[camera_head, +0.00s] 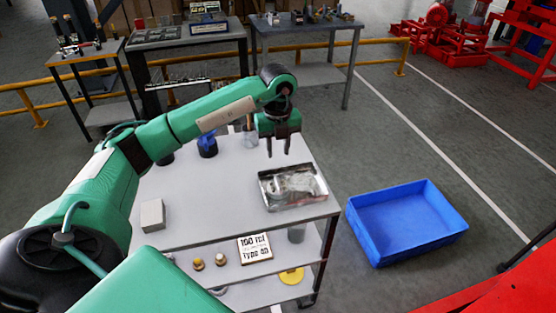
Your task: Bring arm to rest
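My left arm (190,125) comes in from the left and reaches out over the white table. My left gripper (279,146) hangs pointing down above the table, just behind the metal tray (264,198). Its two dark fingers are apart with nothing visible between them. It appears clear of the tray. My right gripper is not in view.
The white table (200,228) also bears a white box (152,214), a blue item (207,146) and a clear container (250,138). A sign (254,248) is on the shelf below. A blue bin (405,222) stands on the floor at right. Yellow rails and workbenches lie behind.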

